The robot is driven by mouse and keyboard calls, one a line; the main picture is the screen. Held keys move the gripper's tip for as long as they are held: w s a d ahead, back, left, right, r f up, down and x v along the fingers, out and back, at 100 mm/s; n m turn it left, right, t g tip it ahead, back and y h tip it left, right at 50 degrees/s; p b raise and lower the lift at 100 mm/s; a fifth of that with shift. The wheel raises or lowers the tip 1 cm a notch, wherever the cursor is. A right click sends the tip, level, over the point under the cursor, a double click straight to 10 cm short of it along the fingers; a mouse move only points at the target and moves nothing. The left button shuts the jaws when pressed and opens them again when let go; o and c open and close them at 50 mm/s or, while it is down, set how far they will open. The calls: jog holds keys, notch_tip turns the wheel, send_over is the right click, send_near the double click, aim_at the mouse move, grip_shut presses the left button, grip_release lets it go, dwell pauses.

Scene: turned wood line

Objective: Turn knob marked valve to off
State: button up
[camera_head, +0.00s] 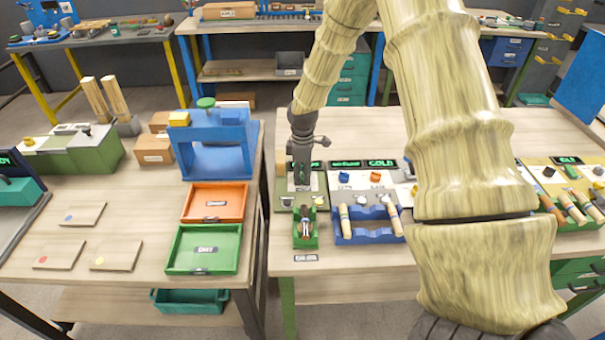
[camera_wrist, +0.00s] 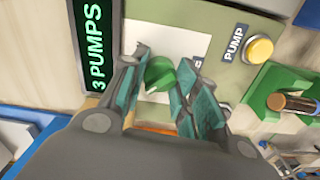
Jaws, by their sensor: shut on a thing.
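A green knob (camera_wrist: 159,74) stands on a pale plate (camera_wrist: 190,42) of the control panel (camera_wrist: 285,6) in the wrist view. My gripper (camera_wrist: 164,66) is shut on this knob, one teal-padded finger on each side. A small label beside the knob is mostly hidden by a finger, so I cannot read it or the knob's setting. In the head view my gripper (camera_head: 302,182) points down at the panel at the left end of the right-hand bench, and hides the knob there.
A display (camera_wrist: 94,50) reads "3 PUMPS". A yellow button (camera_wrist: 257,48) marked PUMP and a green holder (camera_wrist: 262,92) with a wooden piece are close by. In the head view a blue rack (camera_head: 368,238) with wooden pieces stands right of my gripper.

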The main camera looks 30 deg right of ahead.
jog(key=shift+w+d+r, duration=0.15)
dwell(0.3)
jog(key=o, duration=1)
notch_tip(320, 180, up, 12)
jog(key=shift+f, duration=0.1)
dwell(0.4)
